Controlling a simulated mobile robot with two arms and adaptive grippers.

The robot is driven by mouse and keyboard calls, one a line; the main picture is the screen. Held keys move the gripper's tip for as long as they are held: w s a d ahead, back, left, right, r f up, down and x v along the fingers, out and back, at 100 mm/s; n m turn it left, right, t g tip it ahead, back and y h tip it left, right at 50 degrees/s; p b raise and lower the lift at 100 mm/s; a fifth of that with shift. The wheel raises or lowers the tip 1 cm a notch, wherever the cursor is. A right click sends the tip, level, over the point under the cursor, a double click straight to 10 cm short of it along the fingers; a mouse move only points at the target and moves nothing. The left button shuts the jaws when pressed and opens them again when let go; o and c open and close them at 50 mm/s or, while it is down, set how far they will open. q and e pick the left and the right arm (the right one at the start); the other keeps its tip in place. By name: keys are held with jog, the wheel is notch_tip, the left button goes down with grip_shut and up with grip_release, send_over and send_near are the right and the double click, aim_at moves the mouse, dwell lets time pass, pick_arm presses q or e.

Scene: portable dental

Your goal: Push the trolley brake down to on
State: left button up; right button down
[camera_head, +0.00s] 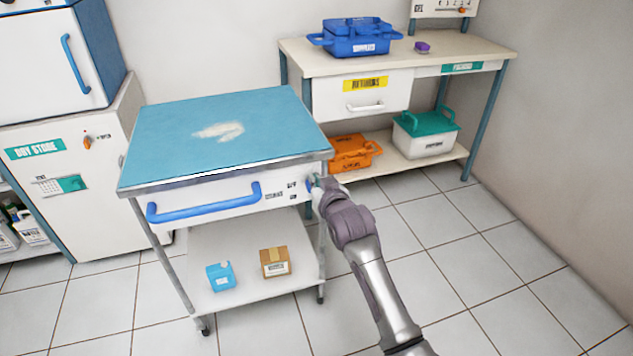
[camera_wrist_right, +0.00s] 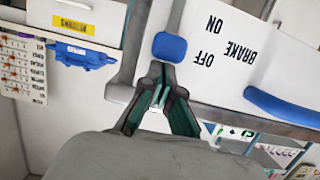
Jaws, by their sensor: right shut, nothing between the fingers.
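The trolley (camera_head: 230,195) has a blue top and a white front panel with a blue handle. Its brake is a small blue lever (camera_head: 309,184) at the panel's right end, partly hidden by my right gripper (camera_head: 319,186). In the right wrist view, which is roughly upside down, the blue brake lever (camera_wrist_right: 170,47) sits beside the OFF and ON print; I cannot tell its exact setting. My right gripper (camera_wrist_right: 160,87) is shut and empty, its tips close to the lever on its OFF side. Contact is unclear. My left gripper is out of view.
A blue box (camera_wrist_right: 78,54) shows in the wrist view. The trolley's lower shelf (camera_head: 240,290) carries a light blue box and a brown box. A bench (camera_head: 460,60) with bins stands behind right; a cabinet (camera_head: 80,170) stands left. The tiled floor at right is clear.

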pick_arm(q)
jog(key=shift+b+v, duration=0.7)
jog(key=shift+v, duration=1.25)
pick_arm(e)
jog(key=shift+f, duration=2.4)
pick_arm(q)
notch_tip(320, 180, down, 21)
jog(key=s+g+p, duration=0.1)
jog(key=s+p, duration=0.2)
jog(key=p, duration=0.3)
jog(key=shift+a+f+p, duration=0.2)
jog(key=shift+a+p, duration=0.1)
jog(key=shift+p, duration=0.1)
pick_arm(e)
jog(key=s+d+r, duration=0.3)
jog(key=s+r, duration=0.4)
jog(key=s, duration=0.2)
jog(key=shift+s+f, duration=0.1)
jog(key=shift+f, duration=0.05)
